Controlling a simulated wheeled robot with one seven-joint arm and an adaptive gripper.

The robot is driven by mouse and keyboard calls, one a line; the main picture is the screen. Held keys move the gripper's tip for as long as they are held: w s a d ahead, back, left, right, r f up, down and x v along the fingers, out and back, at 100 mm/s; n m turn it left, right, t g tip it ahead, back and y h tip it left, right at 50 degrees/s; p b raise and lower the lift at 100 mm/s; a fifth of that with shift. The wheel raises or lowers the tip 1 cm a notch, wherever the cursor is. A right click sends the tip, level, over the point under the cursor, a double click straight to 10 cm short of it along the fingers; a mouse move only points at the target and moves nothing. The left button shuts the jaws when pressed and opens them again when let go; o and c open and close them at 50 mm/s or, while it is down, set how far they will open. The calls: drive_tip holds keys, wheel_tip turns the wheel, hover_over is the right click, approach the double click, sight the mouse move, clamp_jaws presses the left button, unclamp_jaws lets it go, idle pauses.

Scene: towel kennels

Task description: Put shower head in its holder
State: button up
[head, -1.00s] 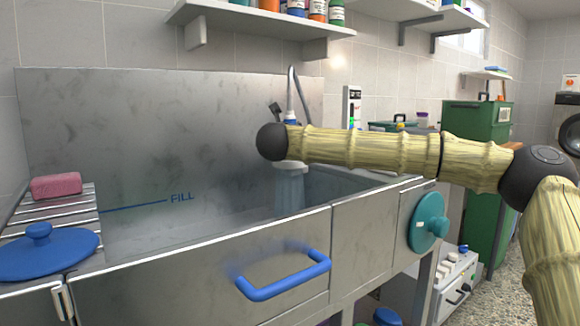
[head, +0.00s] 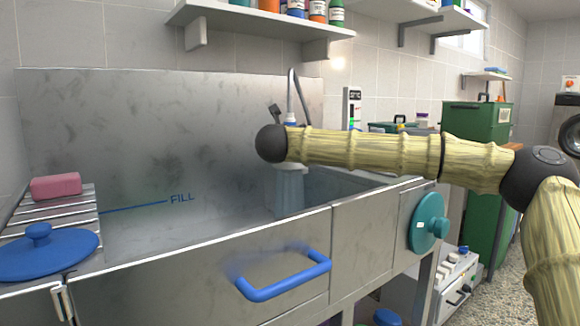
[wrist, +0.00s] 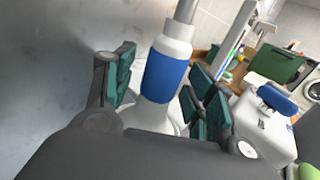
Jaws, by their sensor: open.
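The shower head (wrist: 166,75) is white with a blue band and stands between my gripper's fingers in the wrist view. In the head view its upper part (head: 291,121) shows above my arm, below a curved metal pipe or hose. Pale streaks like running water (head: 289,192) fall below it into the steel tub (head: 215,245). My gripper (wrist: 155,90) is open, with one green-padded finger on each side of the blue band; contact is not clear. In the head view my forearm hides the gripper. A small dark bracket (head: 275,112) is beside the pipe; I cannot tell whether it is the holder.
A pink sponge (head: 56,186) and a blue lid (head: 40,252) lie on the slatted rack at left. A shelf with bottles (head: 262,30) hangs above the tub. The tub's front wall carries a blue handle (head: 285,277) and a teal disc (head: 428,222).

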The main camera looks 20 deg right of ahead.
drive_tip(key=v, duration=1.1)
drive_tip(key=shift+s, duration=0.25)
